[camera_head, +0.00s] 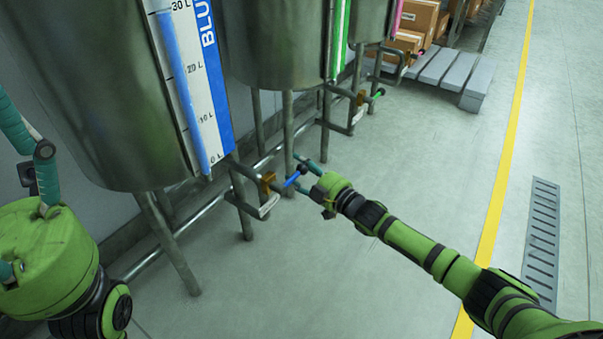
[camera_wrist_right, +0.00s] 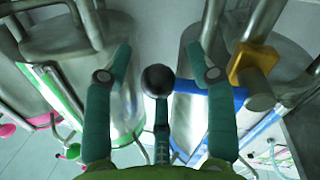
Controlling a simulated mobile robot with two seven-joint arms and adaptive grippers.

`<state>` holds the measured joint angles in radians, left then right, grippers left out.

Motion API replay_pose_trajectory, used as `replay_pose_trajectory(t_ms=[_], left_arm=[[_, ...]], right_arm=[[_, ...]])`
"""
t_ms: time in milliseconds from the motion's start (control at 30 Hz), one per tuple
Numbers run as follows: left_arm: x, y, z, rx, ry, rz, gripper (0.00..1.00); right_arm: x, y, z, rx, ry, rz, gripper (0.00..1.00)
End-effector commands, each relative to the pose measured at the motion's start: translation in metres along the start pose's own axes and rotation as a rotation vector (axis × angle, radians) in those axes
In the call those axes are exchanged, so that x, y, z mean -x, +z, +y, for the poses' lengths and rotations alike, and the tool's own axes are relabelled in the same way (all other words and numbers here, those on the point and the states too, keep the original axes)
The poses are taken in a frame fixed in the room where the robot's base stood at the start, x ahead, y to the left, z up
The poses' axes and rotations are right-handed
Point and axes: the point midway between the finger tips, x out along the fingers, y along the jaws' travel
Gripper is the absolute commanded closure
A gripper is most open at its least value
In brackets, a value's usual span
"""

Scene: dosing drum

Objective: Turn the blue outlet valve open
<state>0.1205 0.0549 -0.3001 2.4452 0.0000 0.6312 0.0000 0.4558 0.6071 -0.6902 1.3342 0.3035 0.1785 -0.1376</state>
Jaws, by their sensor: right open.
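The blue outlet valve handle (camera_head: 291,180) sticks out from a brass-coloured valve body (camera_head: 267,183) on the outlet pipe below the tank labelled blue. A dark round knob (camera_wrist_right: 157,80) ends the handle. My right gripper (camera_head: 306,172) is open around the knob end. In the right wrist view the knob lies between the two teal fingers (camera_wrist_right: 158,58), with gaps on both sides. The blue handle (camera_wrist_right: 225,94) runs behind the right-hand finger to the valve body (camera_wrist_right: 250,66). My left gripper (camera_head: 28,140) is partly in view at the left edge; its opening cannot be judged.
The blue tank (camera_head: 95,100) has a scale strip with a blue column. Further tanks with green and pink strips and their own valves stand behind. Metal legs and a low pipe (camera_head: 160,253) run beneath. The floor right of the tanks is open, with a drain grate (camera_head: 541,235).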

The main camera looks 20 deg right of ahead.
Motion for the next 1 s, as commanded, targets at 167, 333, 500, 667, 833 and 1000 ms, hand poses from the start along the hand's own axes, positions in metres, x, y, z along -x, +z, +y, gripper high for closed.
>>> replay_pose_trajectory(t_ms=[167,333,500,667,833,1000], left_arm=[[-0.0008,-0.0001,0.0,0.0,0.0,0.001,0.33],[-0.0008,-0.0001,0.0,0.0,0.0,0.001,0.33],[-0.0008,-0.0001,0.0001,0.0,0.0,0.001,0.33],[-0.0019,-0.0002,0.0001,0.0,0.0,0.002,0.33],[-0.001,-0.001,-0.0002,0.001,-0.003,0.001,0.33],[-0.0002,-0.0007,-0.0005,0.002,-0.005,-0.003,0.33]], right_arm=[[-0.0004,0.0,0.0,-0.001,0.0,-0.001,0.43],[-0.0003,0.0,0.0,-0.001,0.0,-0.001,0.91],[-0.0003,-0.0002,-0.0002,-0.002,0.0,0.0,1.0],[-0.0004,-0.0015,0.0004,0.007,0.001,0.002,1.0],[-0.0004,-0.0033,0.0013,0.029,0.003,0.007,1.0],[-0.0006,-0.0056,0.0024,0.046,0.006,0.012,1.0]])
